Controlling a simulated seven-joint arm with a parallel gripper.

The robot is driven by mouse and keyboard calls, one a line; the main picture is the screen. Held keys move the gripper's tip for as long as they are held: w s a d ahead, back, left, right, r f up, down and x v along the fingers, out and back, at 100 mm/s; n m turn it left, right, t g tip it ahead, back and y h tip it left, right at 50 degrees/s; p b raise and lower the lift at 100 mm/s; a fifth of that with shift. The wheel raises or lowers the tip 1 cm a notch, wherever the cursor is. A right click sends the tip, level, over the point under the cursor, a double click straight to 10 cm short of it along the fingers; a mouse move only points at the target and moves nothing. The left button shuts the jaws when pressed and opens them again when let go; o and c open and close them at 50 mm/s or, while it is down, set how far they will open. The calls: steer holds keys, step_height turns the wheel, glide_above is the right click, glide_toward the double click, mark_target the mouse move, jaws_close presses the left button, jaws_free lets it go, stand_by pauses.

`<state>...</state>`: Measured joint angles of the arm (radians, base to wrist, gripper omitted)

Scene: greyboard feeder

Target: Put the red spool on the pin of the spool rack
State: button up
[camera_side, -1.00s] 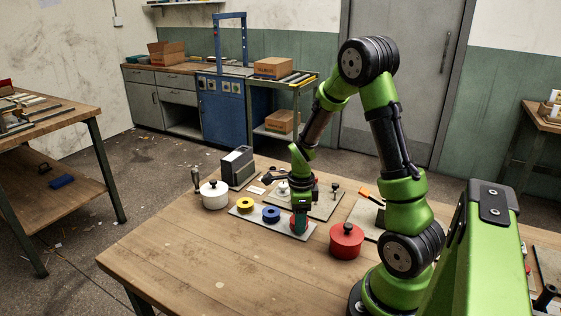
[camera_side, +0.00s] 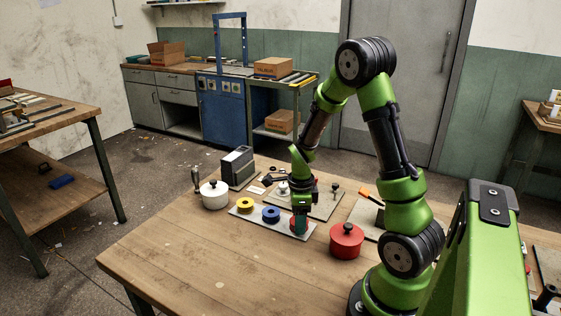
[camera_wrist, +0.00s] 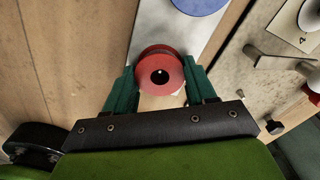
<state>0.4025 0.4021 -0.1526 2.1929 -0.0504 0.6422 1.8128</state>
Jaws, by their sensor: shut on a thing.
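The red spool (camera_wrist: 160,72) sits between the two green fingers of my gripper (camera_wrist: 161,85) in the wrist view, with its round hole facing the camera. My gripper is shut on it. In the side view my gripper (camera_side: 299,224) is low at the right end of a pale strip (camera_side: 240,214), and only a sliver of the red spool (camera_side: 292,222) shows. I cannot tell whether the spool still touches the strip. A grey plate (camera_side: 318,208) behind the gripper carries a short upright pin (camera_side: 334,188); it appears to be the spool rack. My arm hides part of this plate.
A blue spool (camera_side: 271,214) and a yellow spool (camera_side: 245,204) lie on the strip to the left. A red lidded pot (camera_side: 346,241) stands close at the right, a white pot (camera_side: 214,195) at the left. A dark box (camera_side: 237,166) stands behind. The front table is clear.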

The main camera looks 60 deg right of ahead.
steer(key=o, duration=1.1)
steer(key=shift+r, duration=0.1)
step_height(320, 180, up, 17)
